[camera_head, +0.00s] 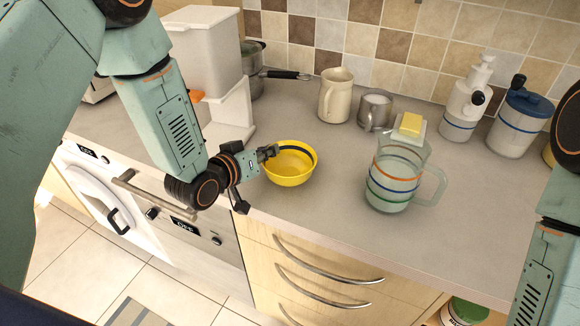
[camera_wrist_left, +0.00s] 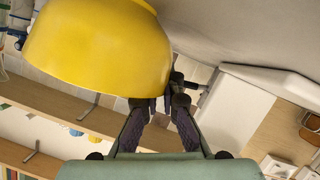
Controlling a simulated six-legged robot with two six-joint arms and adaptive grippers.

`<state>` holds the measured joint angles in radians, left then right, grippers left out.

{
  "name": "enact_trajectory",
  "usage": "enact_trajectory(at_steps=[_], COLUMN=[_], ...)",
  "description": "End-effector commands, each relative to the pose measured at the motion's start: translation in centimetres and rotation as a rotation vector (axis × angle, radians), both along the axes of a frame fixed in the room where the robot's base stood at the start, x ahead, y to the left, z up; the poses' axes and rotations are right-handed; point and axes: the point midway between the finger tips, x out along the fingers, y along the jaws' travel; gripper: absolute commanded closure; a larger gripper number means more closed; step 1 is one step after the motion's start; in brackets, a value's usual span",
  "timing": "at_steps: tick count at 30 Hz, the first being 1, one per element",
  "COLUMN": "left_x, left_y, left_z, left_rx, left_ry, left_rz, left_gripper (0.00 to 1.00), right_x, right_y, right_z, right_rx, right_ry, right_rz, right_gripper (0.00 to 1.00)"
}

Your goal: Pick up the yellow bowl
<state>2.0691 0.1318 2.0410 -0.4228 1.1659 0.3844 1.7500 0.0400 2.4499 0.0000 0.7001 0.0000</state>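The yellow bowl (camera_head: 291,176) is upright at the front edge of the counter in the head view, with a dark band inside. In the left wrist view the yellow bowl (camera_wrist_left: 100,45) fills the upper left, close to the camera. My left gripper (camera_head: 268,153) is at the bowl's left rim. In the wrist view its fingers (camera_wrist_left: 160,103) are close together with the rim at their tips, and they look shut on it; the bowl hides part of the tips. Whether the bowl's base touches the counter is hard to tell. My right gripper is out of view.
A glass pitcher (camera_head: 392,182) with coloured bands stands right of the bowl, with a yellow block (camera_head: 411,124) behind it. A cream mug (camera_head: 335,96) and grey mug (camera_head: 375,111) stand behind. A white appliance (camera_head: 233,110) is left of the bowl. Counter between bowl and pitcher is clear.

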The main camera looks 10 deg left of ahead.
Motion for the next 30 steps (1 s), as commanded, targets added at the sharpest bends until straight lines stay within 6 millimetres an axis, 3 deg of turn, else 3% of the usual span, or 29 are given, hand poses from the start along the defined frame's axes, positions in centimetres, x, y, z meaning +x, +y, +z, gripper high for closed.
enact_trajectory(at_steps=[9,14,24,30], left_x=[-0.1,0.0,0.0,0.0], left_y=[0.0,0.0,0.0,0.0], left_z=[-0.1,0.8,6.7,9.3], left_rx=[0.000,0.000,0.000,-0.001], left_ry=[0.004,0.001,-0.004,-0.001], left_rz=[0.000,0.000,-0.001,0.000], left_gripper=[1.00,1.00,1.00,1.00], right_x=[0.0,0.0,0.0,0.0], right_y=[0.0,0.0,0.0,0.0], right_z=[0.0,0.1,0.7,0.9], right_rx=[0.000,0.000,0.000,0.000], right_ry=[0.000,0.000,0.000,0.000], right_rz=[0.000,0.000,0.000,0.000], right_gripper=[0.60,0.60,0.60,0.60])
